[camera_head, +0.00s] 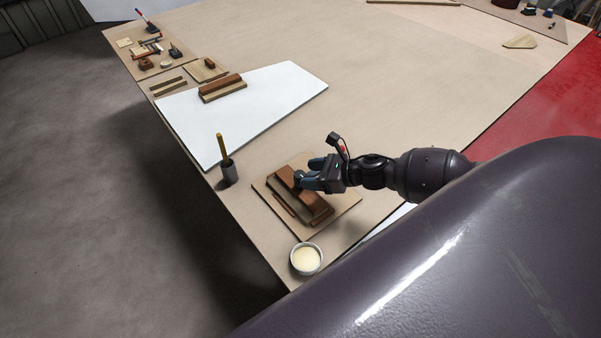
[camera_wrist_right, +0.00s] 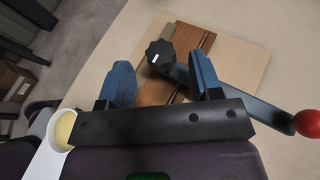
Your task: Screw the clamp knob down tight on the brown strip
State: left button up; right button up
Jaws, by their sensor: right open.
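The dark lobed clamp knob (camera_wrist_right: 160,54) shows in the right wrist view above the brown strip (camera_wrist_right: 186,40). My right gripper (camera_wrist_right: 160,66) is open, with one blue finger on each side of the knob in the picture. I cannot tell whether either finger touches it. In the head view my right gripper (camera_head: 308,174) is over the wooden block assembly (camera_head: 318,213) on its board (camera_head: 343,202), and the fingers partly hide the knob. A dark bar (camera_wrist_right: 250,104) with a red ball end runs right from beside the knob. My left gripper is not in view.
A bowl of pale paste (camera_head: 306,259) stands near the table's front edge. A dark cup with a yellow-handled tool (camera_head: 228,172) is to the left. A white panel (camera_head: 285,87) carries another wooden block (camera_head: 222,87). The table's middle is clear.

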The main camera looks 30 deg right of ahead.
aim_at(301, 174)
jog(key=shift+x, duration=1.85)
jog(key=c, duration=0.9)
